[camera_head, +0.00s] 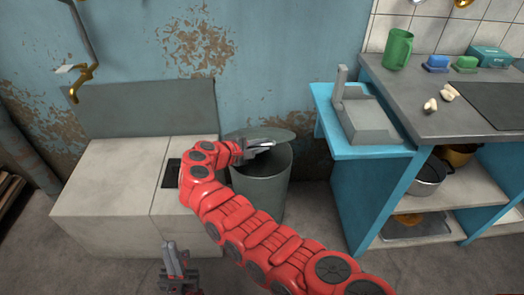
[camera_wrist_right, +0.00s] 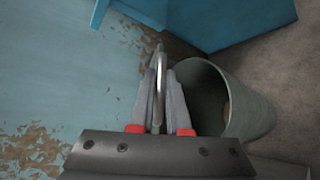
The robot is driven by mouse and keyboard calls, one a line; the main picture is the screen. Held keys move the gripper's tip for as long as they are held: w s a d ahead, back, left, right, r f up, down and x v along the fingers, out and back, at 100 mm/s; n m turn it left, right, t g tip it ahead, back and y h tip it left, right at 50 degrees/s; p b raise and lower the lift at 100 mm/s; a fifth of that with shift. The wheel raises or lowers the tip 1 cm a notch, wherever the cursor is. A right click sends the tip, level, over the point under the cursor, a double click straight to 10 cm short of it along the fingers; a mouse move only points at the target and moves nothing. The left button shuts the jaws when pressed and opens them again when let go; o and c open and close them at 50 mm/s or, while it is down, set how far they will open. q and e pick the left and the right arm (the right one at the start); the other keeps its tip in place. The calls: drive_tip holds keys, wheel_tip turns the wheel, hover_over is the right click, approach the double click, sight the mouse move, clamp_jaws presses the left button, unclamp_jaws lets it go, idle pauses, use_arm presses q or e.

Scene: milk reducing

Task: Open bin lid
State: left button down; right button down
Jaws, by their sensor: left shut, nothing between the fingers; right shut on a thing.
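The grey-green bin (camera_head: 262,190) stands on the floor against the blue wall. Its round lid (camera_head: 283,134) is raised at the back, and the dark opening shows below it. My right gripper (camera_head: 268,144) is at the lid, above the opening. In the right wrist view the right gripper (camera_wrist_right: 164,75) is shut on the thin lid edge (camera_wrist_right: 158,60), seen nearly edge-on. The open bin (camera_wrist_right: 250,108) stands just right of the fingers there, with a brownish patch inside. My left gripper (camera_head: 173,250) is shut and empty at lower left, away from the bin.
A pale grey box-like bench (camera_head: 100,190) stands left of the bin. The blue counter unit (camera_head: 345,200) stands to the right, with a grey scale-like device (camera_head: 365,120) on top. Bare floor (camera_head: 325,235) lies between bin and counter.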

drive_tip(key=shift+w+r, duration=0.8)
drive_tip(key=shift+r, duration=0.3)
drive_tip(key=c, duration=0.9)
unclamp_jaws()
drive_tip(key=shift+p+v, duration=1.25)
drive_tip(key=shift+v, duration=7.45)
